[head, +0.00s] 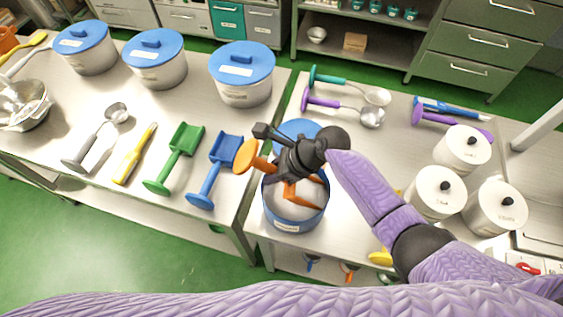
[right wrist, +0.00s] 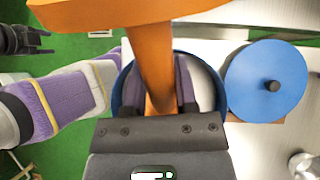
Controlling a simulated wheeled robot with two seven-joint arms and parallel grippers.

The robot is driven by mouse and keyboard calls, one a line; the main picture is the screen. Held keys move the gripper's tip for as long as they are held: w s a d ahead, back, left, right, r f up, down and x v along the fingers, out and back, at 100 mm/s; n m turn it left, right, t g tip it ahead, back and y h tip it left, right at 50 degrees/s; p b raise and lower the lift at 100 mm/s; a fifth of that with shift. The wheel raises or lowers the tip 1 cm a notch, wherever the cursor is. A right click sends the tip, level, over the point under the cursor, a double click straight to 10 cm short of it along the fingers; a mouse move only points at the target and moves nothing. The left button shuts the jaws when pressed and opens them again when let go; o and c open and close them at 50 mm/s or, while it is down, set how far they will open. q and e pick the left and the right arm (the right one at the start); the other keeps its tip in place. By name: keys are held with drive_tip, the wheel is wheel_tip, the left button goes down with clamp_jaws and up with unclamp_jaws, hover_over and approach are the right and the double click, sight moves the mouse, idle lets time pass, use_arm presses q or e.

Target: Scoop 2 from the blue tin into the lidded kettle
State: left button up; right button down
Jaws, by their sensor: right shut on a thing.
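The open blue tin (head: 290,224) stands at the front left of the right table, with pale contents inside. My right gripper (head: 300,163) is over its mouth, shut on an orange scoop. The scoop's broad orange end (head: 245,155) sticks out to the left, and orange parts show down at the tin's mouth. The right wrist view shows the orange scoop (right wrist: 152,65) between the jaws. Whether it holds contents is hidden. A blue round lid (head: 298,129) is partly hidden behind my gripper; a knobbed blue lid (right wrist: 266,80) shows in the right wrist view. I cannot tell which container is the kettle.
Three blue-lidded pots (head: 241,75) and several scoops (head: 178,158) stand on the left table. White canisters (head: 436,192) with black knobs stand to the right. Purple and teal ladles (head: 340,105) lie behind. A dark gripper-like part (right wrist: 25,40) shows at the wrist view's left edge.

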sight(239, 157)
drive_tip(key=w+a+f+g+h+b, duration=0.1)
drive_tip(key=a+h+b, duration=0.2)
drive_tip(key=a+h, duration=0.35)
drive_tip(key=shift+h, duration=0.65)
wheel_tip(239, 157, up, 5)
drive_tip(key=p, duration=0.3)
drive_tip(key=shift+w+a+f, duration=0.1)
drive_tip(key=shift+w, duration=0.05)
drive_tip(key=shift+a+r, duration=0.1)
drive_tip(key=shift+r, duration=0.55)
use_arm(q)
drive_tip(key=shift+r, duration=0.6)
